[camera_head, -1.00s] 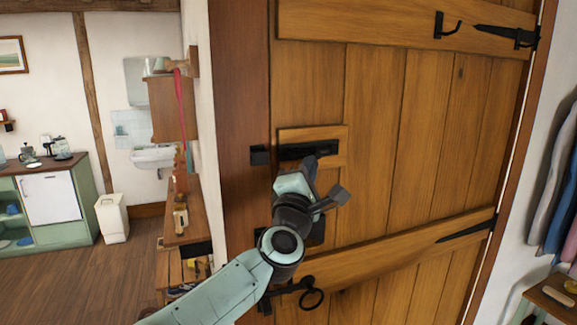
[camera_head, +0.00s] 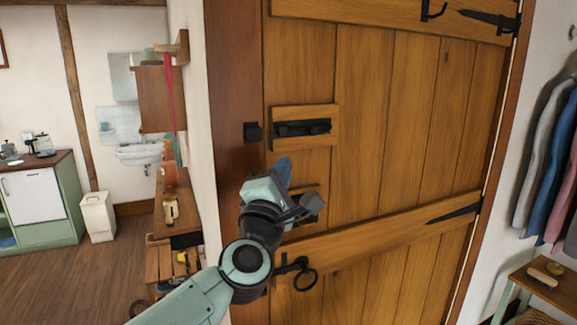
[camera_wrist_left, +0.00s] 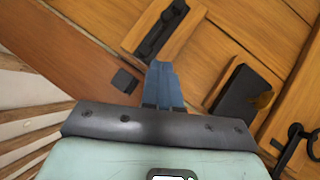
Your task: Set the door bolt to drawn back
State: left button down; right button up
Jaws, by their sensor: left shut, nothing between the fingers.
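The black door bolt (camera_head: 302,128) lies on a raised wooden block on the plank door. Its black keeper (camera_head: 252,131) is on the door frame to the left. Bare wood shows between the bolt and the keeper, and no bar is seen crossing it. The bolt (camera_wrist_left: 160,30) and the keeper (camera_wrist_left: 125,80) also show in the left wrist view. My left gripper (camera_head: 284,166) is shut and empty, below the bolt and apart from it. Its blue fingers (camera_wrist_left: 162,80) are together in the wrist view. My right gripper is not in view.
A black lock box (camera_wrist_left: 245,95) with a brass-coloured knob sits below the bolt, partly hidden by my gripper in the head view. A black ring handle (camera_head: 305,276) is lower down. Clothes (camera_head: 548,165) hang at right above a small table (camera_head: 545,290).

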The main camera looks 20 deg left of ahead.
pick_arm(q)
jog(key=b+v, duration=0.1)
jog(key=v, duration=0.3)
jog(key=shift+d+f, duration=0.1)
jog(key=shift+f, duration=0.05)
dwell(0.4)
